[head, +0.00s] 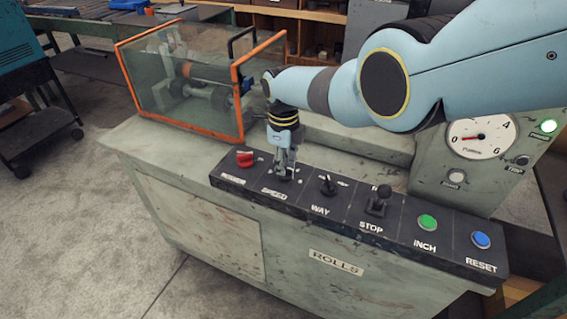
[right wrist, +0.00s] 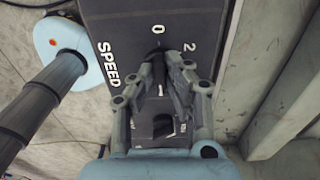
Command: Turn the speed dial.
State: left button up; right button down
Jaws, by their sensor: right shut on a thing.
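My right gripper (head: 284,170) comes down on the control panel (head: 330,207) at the place marked SPEED. In the right wrist view its fingers (right wrist: 161,68) are shut on the dark speed dial (right wrist: 158,72), which shows only as a narrow strip between them. Around the dial the panel carries the word SPEED and the numbers 0, 1 and 2. In the head view the gripper hides most of the dial. My left gripper is not in view.
On the panel, a red knob (head: 245,158) is left of the gripper. The WAY switch (head: 328,186), STOP lever (head: 380,200), green INCH button (head: 427,223) and blue RESET button (head: 481,240) are to its right. An orange-framed clear guard (head: 190,85) stands behind.

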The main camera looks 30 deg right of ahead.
jog(key=c, duration=1.4)
grip_release()
jog(key=shift+o, duration=0.2)
jog(key=shift+r, duration=0.1)
notch_tip(320, 180, up, 12)
